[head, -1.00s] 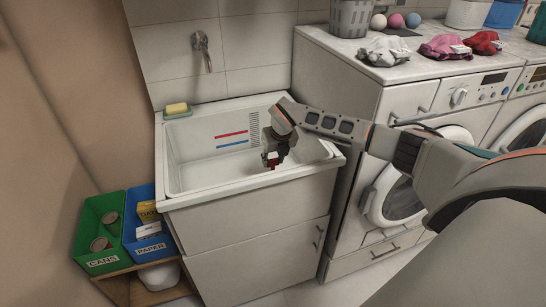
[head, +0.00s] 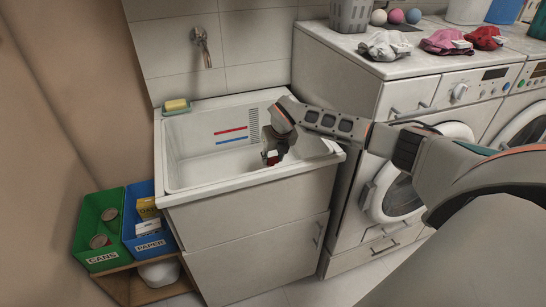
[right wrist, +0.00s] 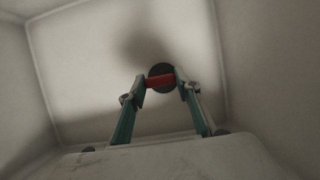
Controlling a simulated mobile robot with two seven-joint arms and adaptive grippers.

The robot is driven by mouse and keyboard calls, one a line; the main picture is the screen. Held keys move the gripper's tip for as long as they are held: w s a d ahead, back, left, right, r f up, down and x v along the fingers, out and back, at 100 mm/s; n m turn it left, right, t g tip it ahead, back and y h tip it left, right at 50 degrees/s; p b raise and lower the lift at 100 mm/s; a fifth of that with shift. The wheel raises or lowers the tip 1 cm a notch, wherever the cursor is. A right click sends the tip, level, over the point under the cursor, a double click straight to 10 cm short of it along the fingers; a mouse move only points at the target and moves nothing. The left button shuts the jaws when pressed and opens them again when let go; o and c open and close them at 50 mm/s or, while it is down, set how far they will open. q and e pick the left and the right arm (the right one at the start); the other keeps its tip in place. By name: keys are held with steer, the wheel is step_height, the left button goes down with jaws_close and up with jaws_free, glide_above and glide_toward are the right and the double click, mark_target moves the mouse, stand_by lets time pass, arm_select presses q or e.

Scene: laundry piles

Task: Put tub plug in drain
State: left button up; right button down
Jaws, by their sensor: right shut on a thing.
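The white utility sink (head: 172,196) stands in the middle of the head view. My right gripper (head: 271,158) reaches down inside its basin. In the right wrist view, the gripper (right wrist: 161,80) is shut on the tub plug (right wrist: 161,70), a dark round disc with a red grip bar between the fingertips. The plug is over the basin floor. Whether it touches the floor I cannot tell. The drain is not visible; the plug or gripper may hide it. In the head view only a bit of red shows at the fingertips. My left gripper is not in view.
A yellow sponge (head: 176,104) sits on the back left corner. A tap (head: 202,45) is on the wall. Washing machines (head: 395,100) stand at right, recycling bins (head: 100,225) at left.

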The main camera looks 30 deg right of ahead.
steer(key=shift+f, duration=0.1)
steer(key=c, duration=1.4)
jaws_free()
